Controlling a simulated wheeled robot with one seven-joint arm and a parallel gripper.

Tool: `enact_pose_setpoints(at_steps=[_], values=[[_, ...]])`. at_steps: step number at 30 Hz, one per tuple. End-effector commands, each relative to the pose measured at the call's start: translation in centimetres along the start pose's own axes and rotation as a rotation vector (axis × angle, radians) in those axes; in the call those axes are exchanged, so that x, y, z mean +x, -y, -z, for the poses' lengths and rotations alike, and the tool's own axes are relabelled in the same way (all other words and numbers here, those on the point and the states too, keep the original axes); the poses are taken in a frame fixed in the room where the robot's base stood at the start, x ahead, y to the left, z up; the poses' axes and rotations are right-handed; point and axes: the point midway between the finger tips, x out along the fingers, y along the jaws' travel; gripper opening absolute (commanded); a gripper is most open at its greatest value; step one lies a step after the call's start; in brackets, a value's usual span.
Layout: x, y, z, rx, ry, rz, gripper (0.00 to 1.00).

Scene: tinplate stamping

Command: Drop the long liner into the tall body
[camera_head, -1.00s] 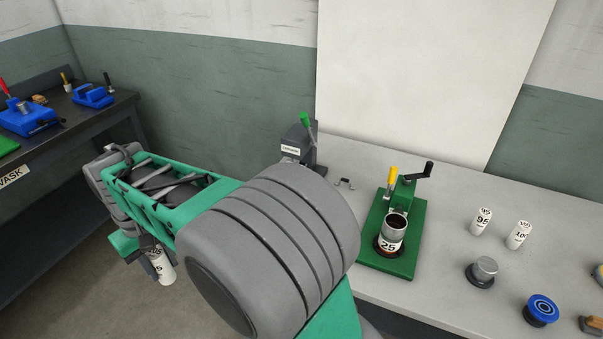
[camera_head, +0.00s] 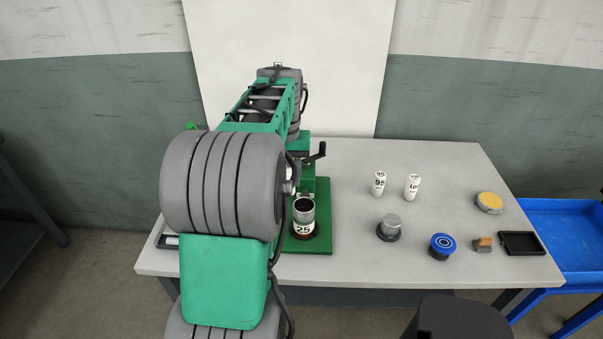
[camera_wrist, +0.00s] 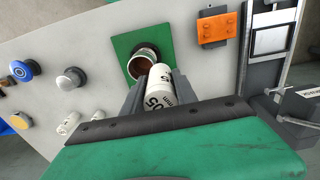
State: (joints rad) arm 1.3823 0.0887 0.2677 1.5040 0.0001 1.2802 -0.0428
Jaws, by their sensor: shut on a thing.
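My gripper (camera_wrist: 158,84) is shut on a white cylindrical liner (camera_wrist: 160,92) with dark printing, only partly readable. The liner lies between the two grey fingers in the wrist view. The metal body (camera_head: 304,213), marked 25, stands upright with its open mouth up on the green base plate (camera_head: 322,235). It also shows in the wrist view (camera_wrist: 143,62), just beyond the liner's end and slightly left. The liner appears apart from it; their height difference cannot be told.
Two white cylinders (camera_head: 379,184) (camera_head: 413,187) stand on the bench right of the green plate. A grey knob (camera_head: 389,228), a blue round piece (camera_head: 442,245) and a black tray (camera_head: 521,243) are further right. An orange block (camera_wrist: 215,27) lies right of the plate in the wrist view.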

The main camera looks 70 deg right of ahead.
Motion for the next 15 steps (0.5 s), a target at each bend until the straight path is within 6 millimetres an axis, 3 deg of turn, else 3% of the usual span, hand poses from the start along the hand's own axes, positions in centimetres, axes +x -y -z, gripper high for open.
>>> enact_pose_setpoints(at_steps=[1, 4, 8, 15], values=[[-0.1, -1.9, 0.1, 0.038, 0.001, 0.000, 0.00], [-0.3, -3.9, 0.2, 0.080, 0.000, 0.000, 0.00], [0.2, -4.5, 0.1, 0.092, 0.001, 0.000, 0.00], [2.6, -4.4, 0.1, 0.090, 0.001, 0.000, 0.00]])
